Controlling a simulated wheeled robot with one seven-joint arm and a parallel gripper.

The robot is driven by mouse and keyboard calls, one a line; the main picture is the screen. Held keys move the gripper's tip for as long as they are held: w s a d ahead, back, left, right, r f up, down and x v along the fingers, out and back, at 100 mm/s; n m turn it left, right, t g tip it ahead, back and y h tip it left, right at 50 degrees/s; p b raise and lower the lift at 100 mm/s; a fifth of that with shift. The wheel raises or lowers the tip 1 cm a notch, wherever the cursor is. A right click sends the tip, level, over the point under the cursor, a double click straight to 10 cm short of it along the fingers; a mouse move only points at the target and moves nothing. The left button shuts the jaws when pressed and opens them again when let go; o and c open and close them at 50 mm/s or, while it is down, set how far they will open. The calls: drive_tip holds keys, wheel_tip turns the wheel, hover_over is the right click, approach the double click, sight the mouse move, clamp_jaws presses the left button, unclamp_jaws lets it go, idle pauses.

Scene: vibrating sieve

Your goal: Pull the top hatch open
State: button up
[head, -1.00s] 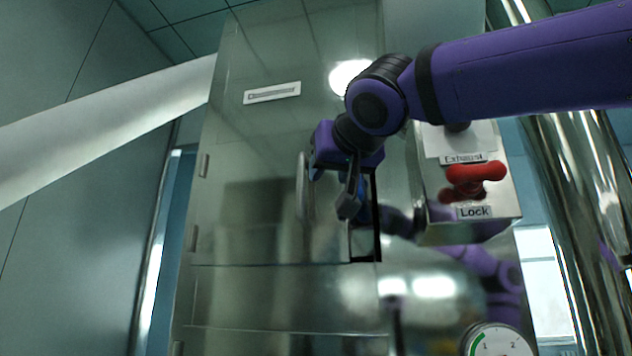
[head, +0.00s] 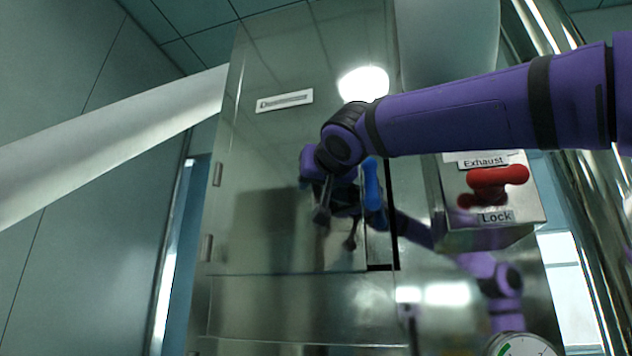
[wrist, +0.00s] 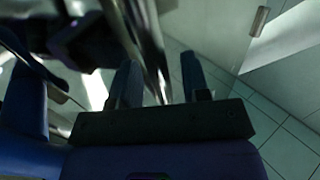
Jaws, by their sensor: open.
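The top hatch (head: 262,150) is a shiny metal door with hinges at its left edge, in the upper part of the cabinet in the head view. A narrow dark gap shows at its lower right edge. My gripper (head: 347,195) is in front of the hatch's right part, with its fingers apart.
A box with a red knob (head: 490,185), labelled Exhaust and Lock, juts out to the right under my arm. A dial gauge (head: 522,346) is at the lower right. Steel pipes (head: 575,170) stand at the far right. A pale slanted beam (head: 110,145) crosses at left.

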drive_tip(key=shift+w, duration=0.2)
clamp_jaws()
drive_tip(key=shift+s+a, duration=0.1)
drive_tip(key=shift+s, duration=0.05)
